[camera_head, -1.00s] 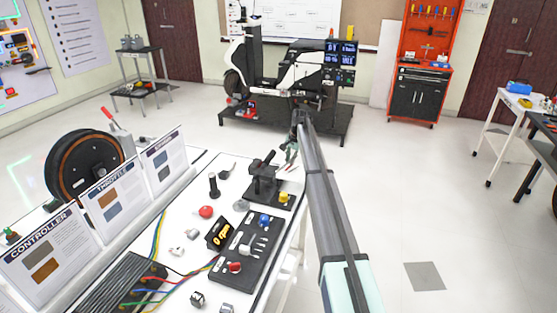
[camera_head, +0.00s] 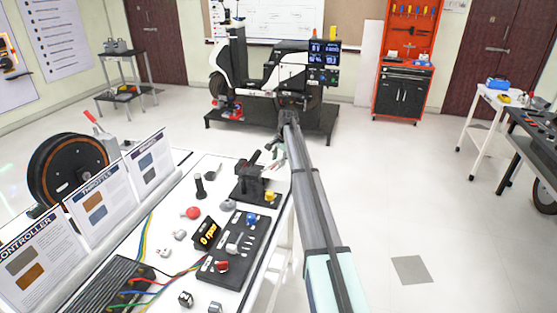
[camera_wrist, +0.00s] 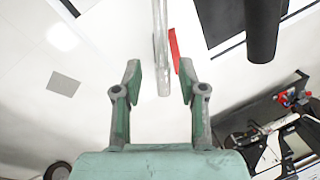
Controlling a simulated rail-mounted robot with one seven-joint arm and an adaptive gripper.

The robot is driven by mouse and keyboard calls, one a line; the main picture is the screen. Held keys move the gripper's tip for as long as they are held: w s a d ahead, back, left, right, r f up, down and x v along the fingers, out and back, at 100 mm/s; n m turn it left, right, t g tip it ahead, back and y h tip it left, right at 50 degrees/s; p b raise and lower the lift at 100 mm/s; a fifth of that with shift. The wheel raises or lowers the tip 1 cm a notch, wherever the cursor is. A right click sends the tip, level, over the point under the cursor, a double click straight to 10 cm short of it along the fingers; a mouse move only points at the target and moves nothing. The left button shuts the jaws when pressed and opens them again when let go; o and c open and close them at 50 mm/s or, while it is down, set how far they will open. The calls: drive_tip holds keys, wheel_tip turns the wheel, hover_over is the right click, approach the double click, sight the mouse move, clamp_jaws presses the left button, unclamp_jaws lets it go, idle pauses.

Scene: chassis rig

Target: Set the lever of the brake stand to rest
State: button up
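The brake stand (camera_head: 250,188) is a black block with a dark grip on top, at the far right corner of the white bench in the head view. My gripper (camera_head: 275,158) is small there, just beside the stand's right side. In the wrist view my green gripper (camera_wrist: 160,85) is open. A silver bar, seemingly the lever (camera_wrist: 162,50), comes down from the top edge, its end in line with the gap between the fingers. I cannot tell whether it touches them. A red strip (camera_wrist: 174,50) lies beside it, and a black cylinder, seemingly the grip (camera_wrist: 262,28), is at upper right.
On the bench are a red knob (camera_head: 193,213), a "0 rpm" display (camera_head: 207,233), a black panel with buttons (camera_head: 215,270), wires and sign boards. A wheel (camera_head: 68,170) stands at the left. A scooter (camera_head: 270,75) stands beyond.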

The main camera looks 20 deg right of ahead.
drive_tip(key=v, duration=1.2)
drive_tip(key=shift+r, duration=0.1)
